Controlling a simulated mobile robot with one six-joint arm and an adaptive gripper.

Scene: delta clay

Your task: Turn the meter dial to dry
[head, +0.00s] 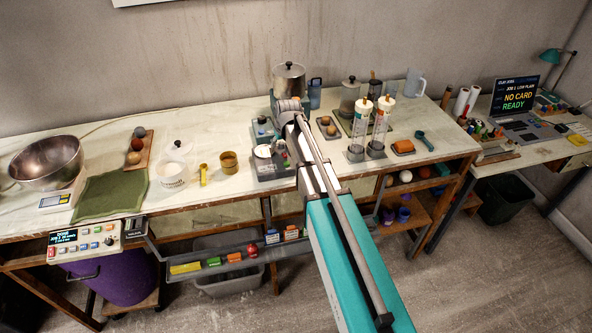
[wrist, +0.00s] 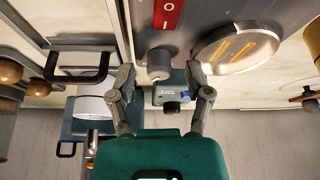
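My gripper (wrist: 160,68) is open and empty, its two fingers spread. In the wrist view a short grey knob (wrist: 160,64) shows between the fingertips; I cannot tell if they touch it. Beyond the fingers is a small teal device (wrist: 165,95) with a label and a dark round knob (wrist: 172,107). I cannot tell which of these knobs is the meter dial, and no dry mark is readable. In the head view my gripper (head: 290,112) is above the bench's middle, partly hidden by my arm, near a teal device (head: 263,128).
A round metal plate (wrist: 235,47) with yellow bars and a red switch (wrist: 168,14) are close to the fingers. The bench is clearer around the yellow item (head: 203,172).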

